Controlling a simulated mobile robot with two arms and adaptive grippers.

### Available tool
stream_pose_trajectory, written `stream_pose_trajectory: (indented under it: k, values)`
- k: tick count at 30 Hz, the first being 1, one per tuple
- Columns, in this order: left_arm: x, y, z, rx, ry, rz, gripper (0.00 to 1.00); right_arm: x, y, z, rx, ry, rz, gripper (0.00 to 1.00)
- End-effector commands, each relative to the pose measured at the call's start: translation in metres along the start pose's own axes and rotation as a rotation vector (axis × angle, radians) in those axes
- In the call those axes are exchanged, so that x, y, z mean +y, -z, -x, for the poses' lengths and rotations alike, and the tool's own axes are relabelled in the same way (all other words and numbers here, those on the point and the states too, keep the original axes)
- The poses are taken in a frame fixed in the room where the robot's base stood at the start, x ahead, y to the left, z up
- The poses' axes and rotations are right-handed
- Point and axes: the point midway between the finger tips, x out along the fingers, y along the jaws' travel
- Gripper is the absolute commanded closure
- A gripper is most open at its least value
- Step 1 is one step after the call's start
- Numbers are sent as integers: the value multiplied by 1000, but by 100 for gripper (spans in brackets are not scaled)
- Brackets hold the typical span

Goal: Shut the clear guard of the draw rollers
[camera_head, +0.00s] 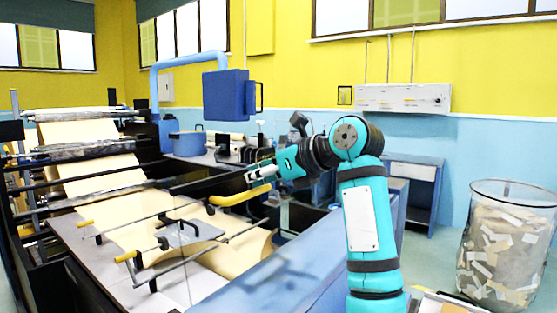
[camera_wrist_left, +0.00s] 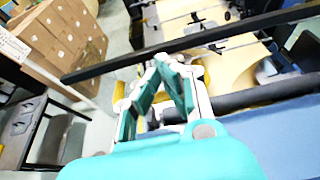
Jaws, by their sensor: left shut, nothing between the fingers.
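The kraft-paper machine fills the left of the head view, with its brown paper web (camera_head: 95,165) running over several rollers (camera_head: 85,148). A thick yellow bar (camera_head: 240,197), perhaps the guard's handle, lies at the machine's right side. I cannot clearly make out the guard's clear panel or how far it stands open. My left gripper (camera_head: 260,172) is shut and empty, just above and beyond the yellow bar; I cannot tell whether they touch. In the left wrist view its fingertips (camera_wrist_left: 172,62) meet beside a long dark bar (camera_wrist_left: 215,35). My right gripper is in neither view.
Thin rods with yellow ends (camera_head: 125,256) cross the machine's front. A blue box (camera_head: 226,95) hangs above on a blue pipe. A clear bin of paper scraps (camera_head: 505,245) stands at right. Cardboard boxes (camera_wrist_left: 60,40) show in the left wrist view.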

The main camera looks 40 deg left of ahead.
Motion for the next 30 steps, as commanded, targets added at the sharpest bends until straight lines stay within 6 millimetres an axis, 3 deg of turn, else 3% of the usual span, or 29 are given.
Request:
stream_pose_trajectory:
  k: [1,7,23,30]
  values:
    - [1,-7,-7,0,-4,1,100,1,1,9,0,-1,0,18]
    - [0,-11,-26,0,-1,0,100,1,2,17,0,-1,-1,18]
    - [0,-12,-32,7,-1,1,100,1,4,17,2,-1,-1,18]
    - [0,-21,-52,86,0,4,100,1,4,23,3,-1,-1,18]
